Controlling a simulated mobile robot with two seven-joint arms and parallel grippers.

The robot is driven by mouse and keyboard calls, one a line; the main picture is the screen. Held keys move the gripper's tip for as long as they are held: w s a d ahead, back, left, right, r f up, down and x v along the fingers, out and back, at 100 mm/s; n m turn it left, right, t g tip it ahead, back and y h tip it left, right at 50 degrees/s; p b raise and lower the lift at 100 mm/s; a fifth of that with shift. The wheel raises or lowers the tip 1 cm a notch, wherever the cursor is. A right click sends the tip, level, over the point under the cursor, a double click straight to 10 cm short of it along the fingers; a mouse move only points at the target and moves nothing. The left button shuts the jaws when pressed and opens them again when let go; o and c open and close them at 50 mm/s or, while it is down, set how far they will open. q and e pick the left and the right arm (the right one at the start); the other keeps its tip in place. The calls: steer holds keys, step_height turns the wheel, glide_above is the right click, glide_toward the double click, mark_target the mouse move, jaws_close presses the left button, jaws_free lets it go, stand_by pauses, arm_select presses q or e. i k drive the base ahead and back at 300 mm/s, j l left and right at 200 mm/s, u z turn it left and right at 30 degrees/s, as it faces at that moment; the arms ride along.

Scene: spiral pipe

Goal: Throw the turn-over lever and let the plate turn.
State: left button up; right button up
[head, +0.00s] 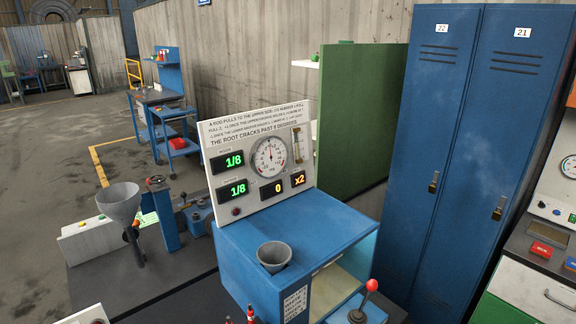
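A lever with a red ball knob (371,286) stands tilted on a small blue base at the bottom right, beside the blue box (235,265). I cannot tell from its look alone whether it is the turn-over lever. The white panel (206,148) on the box shows a dial, two green 1/8 readouts, an orange 0 and x2. I cannot make out the plate for certain. Neither of my grippers shows in this view.
A grey funnel (118,203) stands on the left bench, and a grey cup (273,254) sits on the box top. Small red-capped items stand at the bottom edge. Blue lockers (455,130) and a green panel (358,120) bound the right. Open floor (50,170) lies at the left.

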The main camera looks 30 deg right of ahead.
mark_target(372, 284)
steer(key=k+z, duration=0.15)
steer(key=z, duration=0.7)
steer(key=i+j+z, duration=0.1)
steer(key=z, duration=0.65)
steer(key=l+u, duration=0.2)
steer(key=u, duration=0.15)
steer(key=k+l+u, duration=0.15)
steer(key=u, duration=0.25)
steer(key=k+l+u, duration=0.1)
steer(key=u, duration=0.25)
steer(key=l, duration=0.1)
